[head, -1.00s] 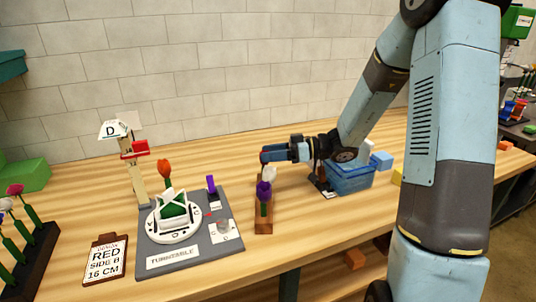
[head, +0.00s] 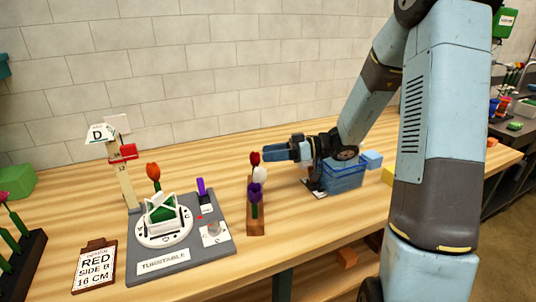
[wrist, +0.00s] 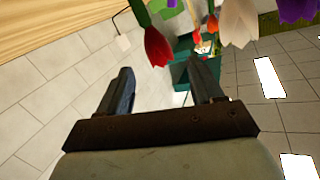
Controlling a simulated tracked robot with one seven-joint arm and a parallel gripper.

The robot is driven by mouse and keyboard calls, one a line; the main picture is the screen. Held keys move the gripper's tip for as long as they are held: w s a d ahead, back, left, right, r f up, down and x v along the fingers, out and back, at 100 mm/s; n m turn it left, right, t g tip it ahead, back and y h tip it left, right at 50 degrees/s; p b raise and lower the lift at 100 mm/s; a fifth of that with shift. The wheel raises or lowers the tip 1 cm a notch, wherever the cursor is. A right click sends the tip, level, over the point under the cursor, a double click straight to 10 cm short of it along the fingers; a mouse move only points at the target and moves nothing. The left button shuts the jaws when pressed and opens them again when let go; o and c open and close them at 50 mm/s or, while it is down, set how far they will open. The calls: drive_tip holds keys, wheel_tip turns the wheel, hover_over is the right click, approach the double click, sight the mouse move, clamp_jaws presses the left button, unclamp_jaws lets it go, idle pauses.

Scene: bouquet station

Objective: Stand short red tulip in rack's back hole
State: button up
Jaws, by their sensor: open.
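The red tulip (head: 255,159) stands upright at the back of the small wooden rack (head: 256,224), behind the white tulip (head: 260,174) and purple tulip (head: 254,191). Its lower stem and hole are hidden by those flowers. My gripper (head: 267,152) is just right of the red bloom in the head view. In the wrist view my gripper (wrist: 161,72) is open and empty, with the red bloom (wrist: 158,46) just beyond its fingertips. The white tulip (wrist: 238,20) and purple tulip (wrist: 297,10) hang at the upper right there.
The grey turntable station (head: 150,278), holding an orange tulip (head: 153,171), is left of the rack. A clipboard (head: 94,266) reads RED, SIDE B, 16 CM. A blue bin (head: 343,174) stands right, below my wrist.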

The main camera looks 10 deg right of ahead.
drive_tip(key=shift+s+d+r, duration=0.1)
drive_tip(key=shift+d+r, duration=0.1)
drive_tip(key=shift+d, duration=1.25)
drive_tip(key=o, duration=0.6)
drive_tip(key=shift+d, duration=0.1)
drive_tip(key=shift+c, duration=0.2)
